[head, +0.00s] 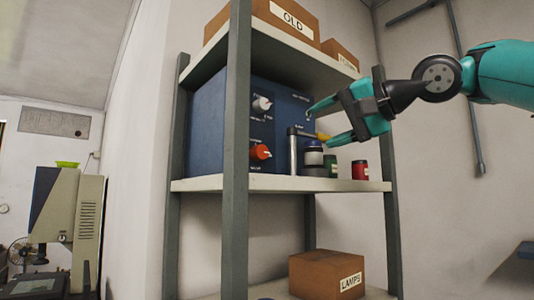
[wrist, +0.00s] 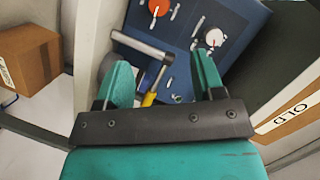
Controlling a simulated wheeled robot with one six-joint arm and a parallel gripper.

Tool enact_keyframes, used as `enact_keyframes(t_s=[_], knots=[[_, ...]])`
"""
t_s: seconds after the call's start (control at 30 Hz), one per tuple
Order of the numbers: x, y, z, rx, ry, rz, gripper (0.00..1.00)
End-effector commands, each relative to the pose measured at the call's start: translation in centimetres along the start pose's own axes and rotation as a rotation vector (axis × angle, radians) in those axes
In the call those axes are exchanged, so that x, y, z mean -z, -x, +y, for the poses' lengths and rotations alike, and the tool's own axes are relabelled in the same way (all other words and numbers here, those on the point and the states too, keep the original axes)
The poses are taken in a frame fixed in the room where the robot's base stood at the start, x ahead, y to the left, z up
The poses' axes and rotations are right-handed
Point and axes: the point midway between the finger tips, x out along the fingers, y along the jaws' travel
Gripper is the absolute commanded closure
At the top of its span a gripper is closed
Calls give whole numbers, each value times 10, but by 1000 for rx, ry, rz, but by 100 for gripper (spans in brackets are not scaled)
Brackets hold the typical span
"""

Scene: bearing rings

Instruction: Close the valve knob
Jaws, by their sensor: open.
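A blue box (head: 207,125) with a dark control panel stands on the middle shelf. Its face carries a white knob (head: 262,104) above an orange-red knob (head: 260,152); their labels are too small to read, so I cannot tell which is the valve knob. In the wrist view the orange knob (wrist: 158,8) is at the top edge and the white knob (wrist: 213,38) lies right of it, beyond the fingers. My gripper (head: 319,126) is open and empty, right of both knobs and apart from them. Its two green fingers (wrist: 164,70) point towards the panel.
A grey bent metal piece (head: 293,152) stands before the panel, close to my fingers, with a yellow-handled tool (wrist: 150,97) near it. Blue-and-white, green and red jars (head: 360,169) line the shelf. A grey post (head: 236,150) stands left. Boxes (head: 293,17) sit above.

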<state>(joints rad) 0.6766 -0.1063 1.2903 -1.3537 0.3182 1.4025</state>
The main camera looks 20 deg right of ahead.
Motion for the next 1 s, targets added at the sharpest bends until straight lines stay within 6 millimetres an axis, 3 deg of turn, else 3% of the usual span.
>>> enact_keyframes(t_s=[0.6, 0.8, 1.0], knots=[[-1, -125, -2, -1, -2, -5, 38], [0, -144, 0, -1, 0, -1, 38], [-1, -147, 1, -1, 1, 0, 38]])
